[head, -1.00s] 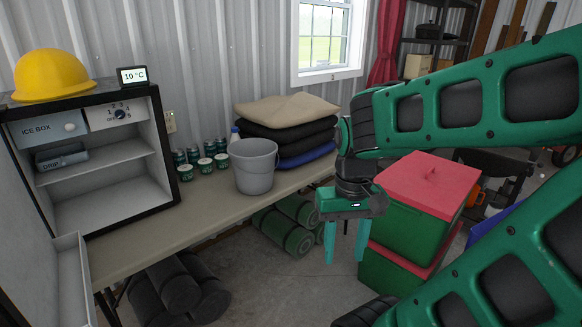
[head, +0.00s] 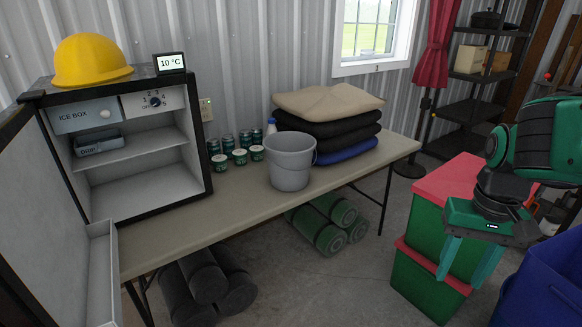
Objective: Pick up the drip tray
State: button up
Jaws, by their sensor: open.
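The drip tray (head: 98,144) is a small grey tray marked "DRIP". It sits on the upper shelf inside the open fridge (head: 209,150), just below the ice box door (head: 87,116). My gripper (head: 467,274) is at the right of the head view, pointing down with its two green fingers apart and nothing between them. It is in front of the red and green boxes, far to the right of the tray. The tray's front is in plain sight; its back is hidden in the fridge.
The fridge stands on a folding table (head: 240,214) with its door (head: 60,210) swung open at the left. A grey bucket (head: 289,165), several cans and jars, and stacked cushions (head: 328,104) stand to its right. A yellow hard hat (head: 92,62) and thermometer (head: 171,63) are on top.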

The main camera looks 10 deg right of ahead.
aim_at(103, 141)
jog(key=k, duration=0.6)
jog(key=u, duration=0.25)
jog(key=i, duration=1.05)
jog(key=u, duration=0.7)
jog(key=i, duration=0.9)
jog(key=u, duration=0.2)
